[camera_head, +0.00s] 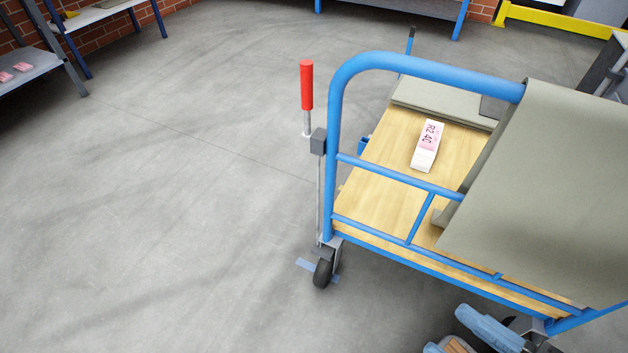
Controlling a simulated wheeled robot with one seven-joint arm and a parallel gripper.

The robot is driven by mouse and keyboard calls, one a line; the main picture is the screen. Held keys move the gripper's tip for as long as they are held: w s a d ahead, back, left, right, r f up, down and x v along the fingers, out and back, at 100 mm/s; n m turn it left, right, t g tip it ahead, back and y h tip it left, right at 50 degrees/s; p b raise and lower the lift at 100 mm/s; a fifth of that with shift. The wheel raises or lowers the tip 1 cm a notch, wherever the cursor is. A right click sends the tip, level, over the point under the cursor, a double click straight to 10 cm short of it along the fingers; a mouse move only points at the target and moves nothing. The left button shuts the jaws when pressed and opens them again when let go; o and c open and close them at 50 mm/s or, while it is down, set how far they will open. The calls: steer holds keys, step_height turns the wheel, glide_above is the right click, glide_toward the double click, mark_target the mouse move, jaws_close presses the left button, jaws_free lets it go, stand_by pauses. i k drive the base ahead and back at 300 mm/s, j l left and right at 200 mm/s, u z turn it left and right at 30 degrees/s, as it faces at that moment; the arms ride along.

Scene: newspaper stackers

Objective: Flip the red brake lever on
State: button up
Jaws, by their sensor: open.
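The red brake lever (306,86) has a red cylindrical grip on a thin metal rod. It stands nearly upright at the left side of the blue trolley frame (334,150). A small grey box (318,142) sits on the rod below the grip, and the rod runs down toward a caster. Nothing touches the lever, and open floor lies to its left. I cannot make out my gripper's fingertips.
The trolley has a wooden deck (386,172) with a pink and white bundle (427,146) on it. A grey-green cover (545,190) hangs over its right part. A black caster wheel (323,272) is below the lever. Shelving (30,70) stands far left.

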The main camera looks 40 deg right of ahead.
mark_target(306, 65)
steer(key=i+j+z, duration=0.1)
steer(key=j+z, duration=0.15)
steer(key=i+j+z, duration=0.2)
steer(key=j, duration=0.15)
steer(key=j+z, duration=0.25)
steer(key=k+j, duration=0.1)
steer(key=j, duration=0.25)
steer(key=k+j, duration=0.1)
steer(key=j, duration=0.3)
